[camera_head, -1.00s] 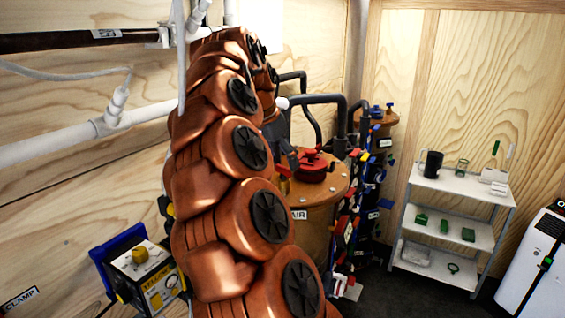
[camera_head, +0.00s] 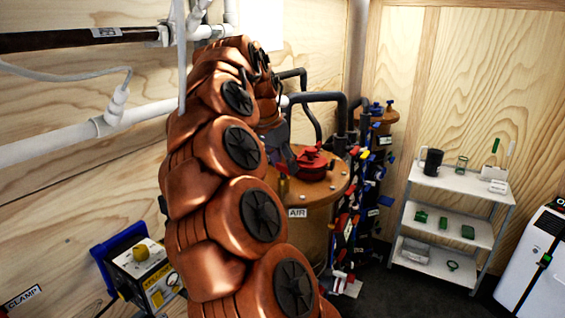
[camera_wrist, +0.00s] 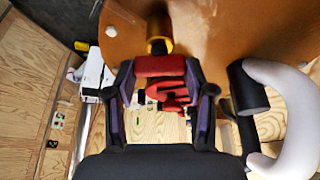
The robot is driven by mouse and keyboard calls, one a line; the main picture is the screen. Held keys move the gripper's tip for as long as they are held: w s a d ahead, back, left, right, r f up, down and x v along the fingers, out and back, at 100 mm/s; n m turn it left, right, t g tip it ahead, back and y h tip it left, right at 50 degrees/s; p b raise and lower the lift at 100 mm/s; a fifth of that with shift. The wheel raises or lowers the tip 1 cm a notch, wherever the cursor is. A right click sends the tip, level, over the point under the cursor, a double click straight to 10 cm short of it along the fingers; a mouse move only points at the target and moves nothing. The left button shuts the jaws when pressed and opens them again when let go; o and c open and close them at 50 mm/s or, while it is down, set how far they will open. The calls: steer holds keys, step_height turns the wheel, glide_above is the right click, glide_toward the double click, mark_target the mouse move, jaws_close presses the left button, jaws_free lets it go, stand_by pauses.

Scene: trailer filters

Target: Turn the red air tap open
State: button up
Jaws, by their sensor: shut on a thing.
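The red air tap (camera_wrist: 160,67) shows in the wrist view as a red handle below a brass fitting (camera_wrist: 158,38). My gripper (camera_wrist: 160,88) has one finger on each side of the handle and is shut on it. In the head view, my gripper (camera_head: 284,158) is at the top of the brown tank (camera_head: 325,205) labelled AIR, behind my arm. A brass piece (camera_head: 283,186) shows just below the fingers. The tap handle is mostly hidden there. A larger red fitting (camera_head: 313,165) sits on the tank lid just right of my fingers.
Dark hoses (camera_head: 325,98) rise behind the tank. A pale curved pipe (camera_wrist: 295,115) is close on the right in the wrist view. Coloured tags (camera_head: 352,190) hang right of the tank. A white shelf (camera_head: 460,184) stands farther right, with clear floor before it.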

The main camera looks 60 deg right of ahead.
steer(key=c, duration=0.5)
steer(key=shift+o, duration=0.2)
steer(key=shift+a+f+n+t+b, duration=0.15)
steer(key=shift+n+t+b, duration=0.25)
steer(key=shift+n+b, duration=0.7)
steer(key=shift+n+t+b, duration=0.4)
steer(key=shift+n+b, duration=0.15)
steer(key=shift+n, duration=0.45)
steer(key=shift+s, duration=0.1)
steer(key=o, duration=1.2)
steer(key=shift+c, duration=0.2)
steer(key=shift+r, duration=0.25)
